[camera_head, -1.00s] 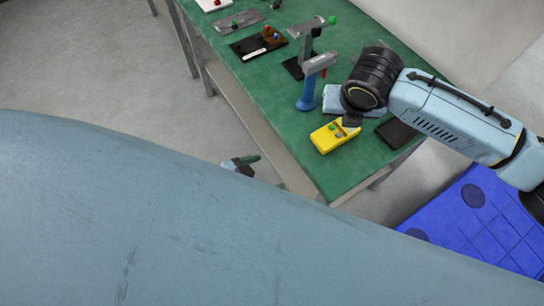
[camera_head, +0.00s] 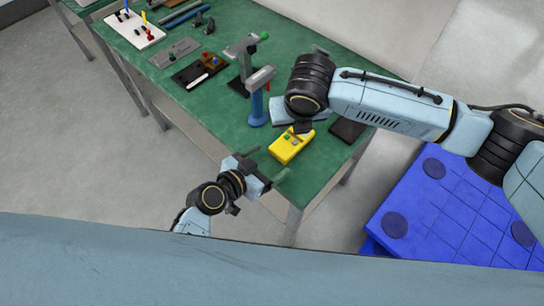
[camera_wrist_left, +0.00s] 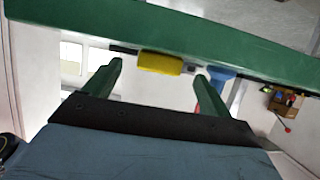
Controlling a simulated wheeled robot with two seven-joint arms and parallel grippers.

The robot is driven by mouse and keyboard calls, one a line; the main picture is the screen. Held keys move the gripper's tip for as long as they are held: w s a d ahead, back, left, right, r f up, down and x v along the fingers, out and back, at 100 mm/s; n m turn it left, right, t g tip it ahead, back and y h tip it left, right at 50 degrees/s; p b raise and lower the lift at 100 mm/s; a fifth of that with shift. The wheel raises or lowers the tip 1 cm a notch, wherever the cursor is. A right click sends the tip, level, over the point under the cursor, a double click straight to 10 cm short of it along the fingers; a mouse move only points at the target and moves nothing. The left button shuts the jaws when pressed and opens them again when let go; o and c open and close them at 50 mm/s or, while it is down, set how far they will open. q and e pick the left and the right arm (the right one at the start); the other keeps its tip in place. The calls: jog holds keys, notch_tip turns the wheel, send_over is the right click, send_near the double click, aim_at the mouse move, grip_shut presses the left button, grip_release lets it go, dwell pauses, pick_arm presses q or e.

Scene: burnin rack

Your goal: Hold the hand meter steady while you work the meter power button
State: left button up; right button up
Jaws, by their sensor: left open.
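The yellow hand meter (camera_head: 291,147) lies near the front edge of the green bench, with small green and grey marks on its top. My left gripper (camera_head: 265,164) is open and empty, off the bench's front edge and apart from the meter. In the left wrist view the meter (camera_wrist_left: 160,63) shows end-on beyond and between the two green fingers (camera_wrist_left: 157,72). My right gripper (camera_head: 302,128) is over the meter's far end. Its fingers are mostly hidden by its wrist, so I cannot tell whether they touch the meter. I cannot tell which mark is the power button.
A blue-handled tool with a grey head (camera_head: 257,100) stands just left of the meter. A dark flat pad (camera_head: 348,130) lies to its right. Boards with small parts (camera_head: 200,70) lie farther left on the green bench (camera_head: 213,115). A blue pallet (camera_head: 450,215) is on the floor at right.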

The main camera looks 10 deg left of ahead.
aim_at(282, 149)
pick_arm(q)
jog(key=shift+x, duration=1.35)
jog(key=c, duration=1.2)
pick_arm(e)
grip_shut()
dwell(1.1)
